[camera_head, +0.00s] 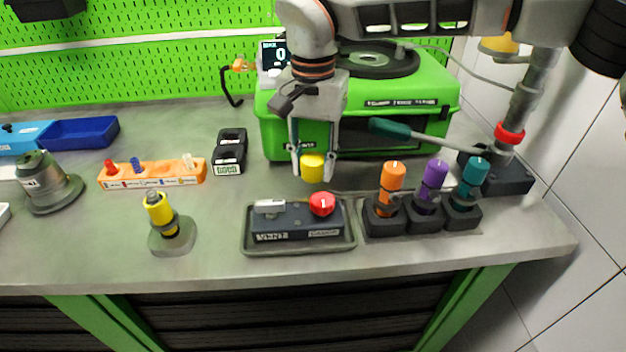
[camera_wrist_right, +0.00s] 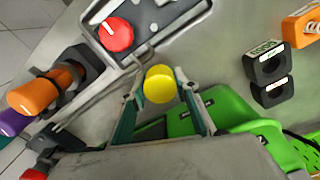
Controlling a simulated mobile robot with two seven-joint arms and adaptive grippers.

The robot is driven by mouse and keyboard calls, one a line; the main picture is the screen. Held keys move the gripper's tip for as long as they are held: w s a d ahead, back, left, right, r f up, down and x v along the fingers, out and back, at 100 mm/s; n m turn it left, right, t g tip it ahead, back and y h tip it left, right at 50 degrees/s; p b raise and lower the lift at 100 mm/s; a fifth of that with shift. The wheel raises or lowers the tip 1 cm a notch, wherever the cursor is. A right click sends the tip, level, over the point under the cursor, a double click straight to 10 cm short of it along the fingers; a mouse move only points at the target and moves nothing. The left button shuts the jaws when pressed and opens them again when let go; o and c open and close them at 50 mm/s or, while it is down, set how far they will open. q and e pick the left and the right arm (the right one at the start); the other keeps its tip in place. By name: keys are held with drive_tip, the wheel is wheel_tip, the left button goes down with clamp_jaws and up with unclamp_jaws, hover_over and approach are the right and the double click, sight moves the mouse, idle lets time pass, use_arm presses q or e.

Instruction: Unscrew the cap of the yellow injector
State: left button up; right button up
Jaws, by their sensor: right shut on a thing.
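The yellow injector (camera_head: 165,222) stands upright, leaning slightly, in a round grey base at the front left of the bench. Its top shows a bare narrow tip with no cap on it. My right gripper (camera_head: 313,172) is shut on a yellow cap (camera_head: 312,167) and holds it above the bench, behind the dark box with the red knob and well to the right of the injector. In the right wrist view the cap (camera_wrist_right: 160,84) sits between the two fingertips (camera_wrist_right: 158,90). My left gripper is not in view.
A dark box with a red knob (camera_head: 322,204) sits in a tray in front of my right gripper. Orange (camera_head: 393,175), purple and teal injectors stand to its right. A green machine (camera_head: 440,105) is behind. An orange rack (camera_head: 150,175) and black holder (camera_head: 230,150) are left.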

sight(313, 182)
wheel_tip(313, 182, down, 5)
drive_tip(key=shift+r, duration=0.2)
drive_tip(key=shift+f, duration=0.15)
drive_tip(key=o, duration=1.2)
